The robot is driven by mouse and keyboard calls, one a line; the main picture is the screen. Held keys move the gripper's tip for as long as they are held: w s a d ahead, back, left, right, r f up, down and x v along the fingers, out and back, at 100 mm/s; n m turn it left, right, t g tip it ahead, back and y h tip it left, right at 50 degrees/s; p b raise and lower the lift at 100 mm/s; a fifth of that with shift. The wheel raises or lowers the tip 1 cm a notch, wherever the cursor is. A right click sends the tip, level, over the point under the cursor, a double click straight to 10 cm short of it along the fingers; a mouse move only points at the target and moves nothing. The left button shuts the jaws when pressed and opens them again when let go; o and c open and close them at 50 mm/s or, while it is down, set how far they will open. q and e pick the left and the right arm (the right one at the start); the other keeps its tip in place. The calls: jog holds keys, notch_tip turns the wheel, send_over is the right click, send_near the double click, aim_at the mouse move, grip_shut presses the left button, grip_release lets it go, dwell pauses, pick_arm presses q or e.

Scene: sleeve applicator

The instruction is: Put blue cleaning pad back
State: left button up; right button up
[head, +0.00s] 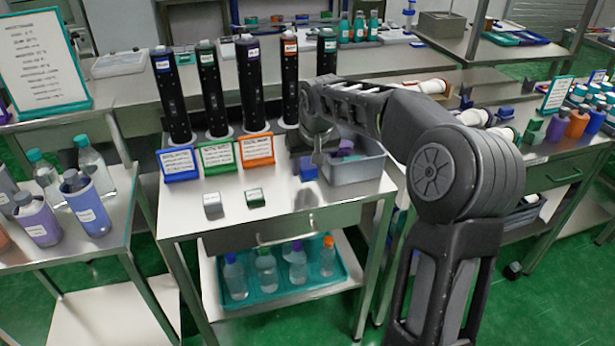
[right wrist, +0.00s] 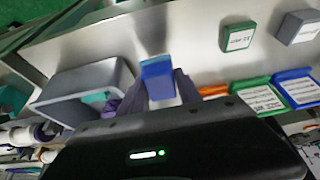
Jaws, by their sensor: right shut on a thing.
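My right gripper (head: 314,155) is shut on the blue cleaning pad (head: 307,170), over the steel table just left of the grey bin (head: 357,178). In the right wrist view the blue pad (right wrist: 157,79) sits between the two dark fingers of the gripper (right wrist: 160,90), with the grey bin (right wrist: 85,83) beside it. The bin holds purple and teal pieces, partly hidden. A faint dark patch shows on the table below the pad; the exact gap is hard to tell. My left gripper is not in view.
A grey block (head: 212,205) and a green block (head: 255,197) lie on the table front. Blue, green and orange-framed label cards (head: 217,156) stand before several tall black dispensers (head: 250,85). Bare table (head: 290,215) lies between blocks and bin. Bottles stand on the shelf below.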

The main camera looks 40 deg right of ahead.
aim_at(307, 177)
jog(key=shift+f, duration=1.85)
jog(key=shift+f, duration=0.2)
jog(key=o, duration=1.3)
jog(key=shift+r, duration=0.15)
jog(key=shift+s+r, duration=0.15)
jog(key=shift+r, duration=0.35)
jog(key=v, duration=1.1)
jog(key=shift+a, duration=0.1)
